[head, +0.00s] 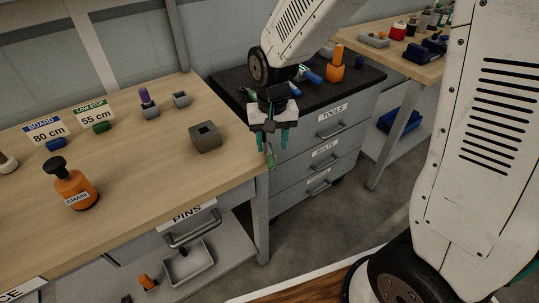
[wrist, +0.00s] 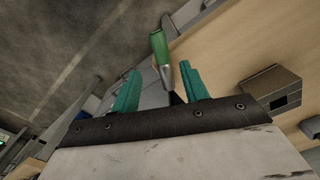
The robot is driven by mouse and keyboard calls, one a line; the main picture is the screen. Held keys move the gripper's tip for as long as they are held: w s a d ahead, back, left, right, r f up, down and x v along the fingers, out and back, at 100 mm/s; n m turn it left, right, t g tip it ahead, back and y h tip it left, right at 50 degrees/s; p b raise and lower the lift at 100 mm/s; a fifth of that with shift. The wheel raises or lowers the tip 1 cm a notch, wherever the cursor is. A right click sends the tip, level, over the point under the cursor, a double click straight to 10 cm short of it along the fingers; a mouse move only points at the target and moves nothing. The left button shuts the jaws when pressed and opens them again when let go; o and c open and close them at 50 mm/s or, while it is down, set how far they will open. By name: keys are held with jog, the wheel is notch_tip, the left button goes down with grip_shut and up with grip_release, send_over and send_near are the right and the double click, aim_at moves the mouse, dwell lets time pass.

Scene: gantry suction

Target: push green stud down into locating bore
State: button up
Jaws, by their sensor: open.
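My gripper (head: 273,144) is open, its teal fingers pointing down beyond the right edge of the wooden bench. In the wrist view the fingers (wrist: 159,71) stand apart. A slim thing with a green end, a grey middle and a dark lower part (wrist: 159,47) shows between and beyond them. Its green part also shows just below the fingers in the head view (head: 271,159). I cannot tell whether it touches them. A short green piece (head: 101,127) lies by the LOW STOP card. A dark grey block (head: 205,142) with a square opening stands near the bench's right end.
A smaller grey block (head: 182,100) and a purple stud in a grey holder (head: 148,100) stand behind. A blue piece (head: 56,144) and an orange CHAIN bottle (head: 72,186) are left. A dark-topped drawer cabinet (head: 330,135) stands to the right. The bench middle is clear.

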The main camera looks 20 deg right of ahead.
aim_at(270, 155)
jog(key=f, duration=0.4)
jog(key=shift+a, duration=0.25)
grip_shut()
jog(key=shift+r, duration=0.1)
